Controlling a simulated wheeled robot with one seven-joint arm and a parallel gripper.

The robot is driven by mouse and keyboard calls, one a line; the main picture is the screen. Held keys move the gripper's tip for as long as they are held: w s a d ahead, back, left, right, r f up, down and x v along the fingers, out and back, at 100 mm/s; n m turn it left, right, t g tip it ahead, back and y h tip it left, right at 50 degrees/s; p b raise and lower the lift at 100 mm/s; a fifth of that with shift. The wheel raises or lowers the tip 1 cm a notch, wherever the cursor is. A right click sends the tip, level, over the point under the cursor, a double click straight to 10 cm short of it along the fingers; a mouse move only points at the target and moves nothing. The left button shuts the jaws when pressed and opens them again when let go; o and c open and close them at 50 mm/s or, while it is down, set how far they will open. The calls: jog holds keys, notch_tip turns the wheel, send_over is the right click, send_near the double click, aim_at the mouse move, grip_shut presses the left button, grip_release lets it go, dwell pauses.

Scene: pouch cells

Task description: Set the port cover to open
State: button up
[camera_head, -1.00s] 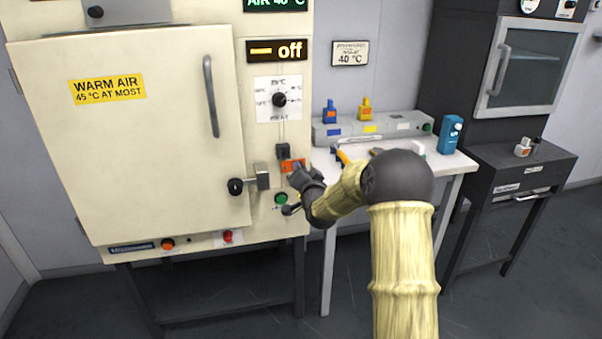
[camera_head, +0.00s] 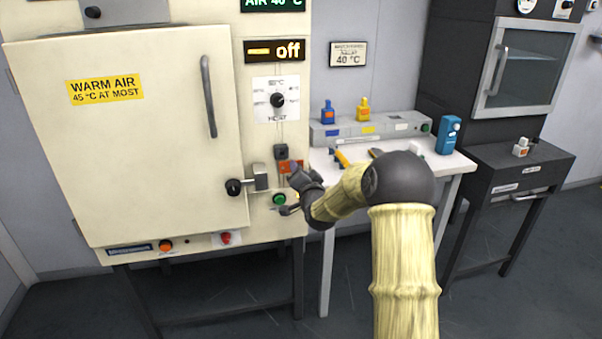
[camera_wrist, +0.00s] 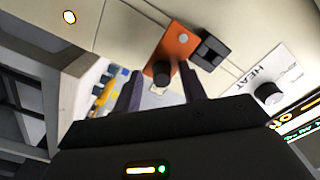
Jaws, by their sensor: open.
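An orange plate (camera_wrist: 176,48) with a black knob (camera_wrist: 161,73) and a pale round spot is on the cream cabinet front. I take it to be the port cover; no word on it is readable. A dark block (camera_wrist: 210,50) with recesses sits beside it. In the head view the plate (camera_head: 288,167) is partly hidden by my gripper (camera_head: 296,181). In the wrist view my gripper (camera_wrist: 161,78) is open, its two dark fingers pointing at the plate. The knob appears between the fingertips; I cannot tell whether they touch it.
The cabinet's big door (camera_head: 130,150) is closed, with a latch (camera_head: 258,177) left of my gripper. A heat dial (camera_head: 278,100) is above, a green button (camera_head: 279,199) below. A white table (camera_head: 440,165) with bottles and tools stands to the right.

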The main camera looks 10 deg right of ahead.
jog(key=s, duration=1.7)
jog(key=shift+s, duration=0.25)
jog(key=s+a+f+n+g, duration=0.3)
jog(key=s+f+n+g, duration=0.2)
jog(key=s+f+g, duration=0.3)
jog(key=s+a+f+n+g, duration=0.2)
jog(key=s+n+g, duration=0.35)
jog(key=s, duration=1.05)
notch_tip(320, 180, up, 27)
jog(key=m+g+p, duration=0.1)
jog(key=g+p, duration=0.1)
jog(key=p, duration=2.5)
jog(key=shift+w+d, duration=0.15)
jog(key=shift+w, duration=0.15)
